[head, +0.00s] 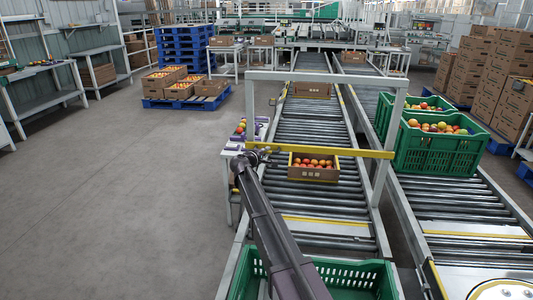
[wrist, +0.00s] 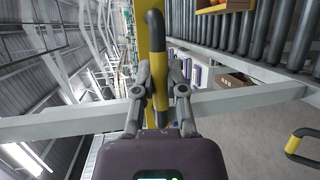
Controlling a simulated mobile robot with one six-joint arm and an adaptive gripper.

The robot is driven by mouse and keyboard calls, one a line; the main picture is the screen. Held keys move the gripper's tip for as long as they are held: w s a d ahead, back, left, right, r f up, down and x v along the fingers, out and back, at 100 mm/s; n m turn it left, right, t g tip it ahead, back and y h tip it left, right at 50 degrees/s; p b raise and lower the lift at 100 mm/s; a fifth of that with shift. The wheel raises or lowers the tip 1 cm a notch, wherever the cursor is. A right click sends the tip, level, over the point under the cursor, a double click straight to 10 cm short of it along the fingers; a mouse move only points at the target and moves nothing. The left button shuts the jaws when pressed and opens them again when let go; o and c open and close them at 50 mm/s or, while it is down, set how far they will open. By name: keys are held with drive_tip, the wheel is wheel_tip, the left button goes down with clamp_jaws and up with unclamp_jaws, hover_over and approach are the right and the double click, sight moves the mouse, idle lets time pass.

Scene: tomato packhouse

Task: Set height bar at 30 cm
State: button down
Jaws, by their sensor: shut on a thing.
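The yellow height bar (head: 330,151) runs level across the roller conveyor between the posts of a pale frame (head: 385,140). My gripper (head: 262,155) is at the bar's left end. In the wrist view my gripper (wrist: 158,95) is shut on a black and yellow handle (wrist: 156,38), with one finger on each side. The yellow bar (wrist: 123,45) shows just left of that handle. I cannot read any height scale, so the bar's height in centimetres cannot be told.
An open carton of tomatoes (head: 314,174) sits on the rollers by the bar. A green crate (head: 345,283) stands at the near end. Green tomato crates (head: 430,155) line the right side. A second black and yellow handle (wrist: 300,146) shows at right in the wrist view.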

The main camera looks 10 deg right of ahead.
idle(0.3)
drive_tip(key=c, duration=0.7)
unclamp_jaws()
drive_tip(key=shift+r, duration=0.15)
wheel_tip(320, 180, up, 19)
drive_tip(key=p, duration=1.9)
drive_tip(key=p+v, duration=0.3)
drive_tip(key=v, duration=1.1)
drive_tip(key=shift+s+d+f+m+g+y, duration=0.65)
drive_tip(key=shift+s+d+f+m+g, duration=0.9)
drive_tip(key=shift+s, duration=1.4)
drive_tip(key=shift+s+d+f+m+g+y, duration=0.6)
drive_tip(key=shift+s+d+f+m+g, duration=0.35)
drive_tip(key=shift+s+d+f, duration=1.6)
drive_tip(key=shift+s+d+f+m+g+y, duration=0.65)
drive_tip(key=shift+s+d+f+m+g, duration=0.55)
drive_tip(key=shift+s, duration=2.15)
